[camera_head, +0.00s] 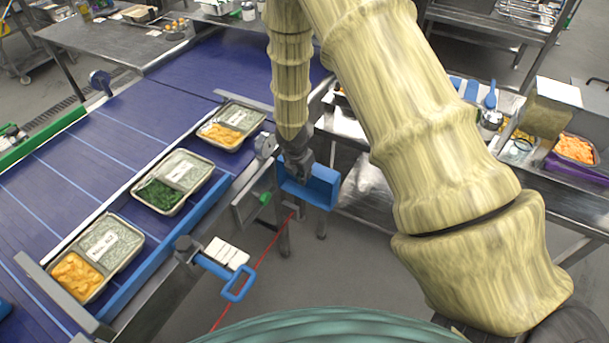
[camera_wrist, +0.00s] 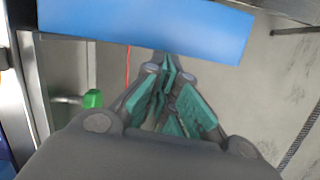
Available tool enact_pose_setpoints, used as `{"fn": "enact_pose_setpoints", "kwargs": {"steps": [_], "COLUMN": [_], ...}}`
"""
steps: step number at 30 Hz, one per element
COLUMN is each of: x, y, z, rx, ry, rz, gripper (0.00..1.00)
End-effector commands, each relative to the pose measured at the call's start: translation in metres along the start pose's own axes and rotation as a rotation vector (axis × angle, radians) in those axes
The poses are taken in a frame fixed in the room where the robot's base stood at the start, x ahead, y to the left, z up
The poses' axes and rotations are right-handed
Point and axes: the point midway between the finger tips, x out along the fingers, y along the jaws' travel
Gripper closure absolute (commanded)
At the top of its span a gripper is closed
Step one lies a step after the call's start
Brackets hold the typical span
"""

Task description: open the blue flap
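The blue flap (camera_head: 318,187) is a blue panel at the side of the conveyor, in the middle of the head view. In the wrist view the blue flap (camera_wrist: 150,28) is a wide panel across the top, slightly tilted. My gripper (camera_head: 302,174) is at the flap's upper left in the head view and hides part of it. In the wrist view my gripper (camera_wrist: 168,78) has teal-padded fingers drawn together, with tips just below the flap's lower edge. It looks shut with nothing between the fingers. I cannot tell whether the fingers touch the flap.
Compartment trays (camera_head: 173,182) stand along the blue conveyor (camera_head: 85,150) at left. A blue handle (camera_head: 238,284) juts out at its near edge. A green knob (camera_wrist: 93,98) is left of my fingers. A cluttered steel table (camera_head: 560,195) stands at right; grey floor lies below.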

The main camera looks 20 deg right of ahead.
Motion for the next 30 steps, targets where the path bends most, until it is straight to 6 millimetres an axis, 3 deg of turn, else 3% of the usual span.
{"fn": "enact_pose_setpoints", "kwargs": {"steps": [13,30], "x": [-0.009,-0.070], "y": [0.003,-0.001], "z": [-0.038,-0.033], "rx": [-0.005,0.005], "ry": [0.000,0.000], "rz": [-0.001,0.001], "gripper": [1.00,1.00]}}
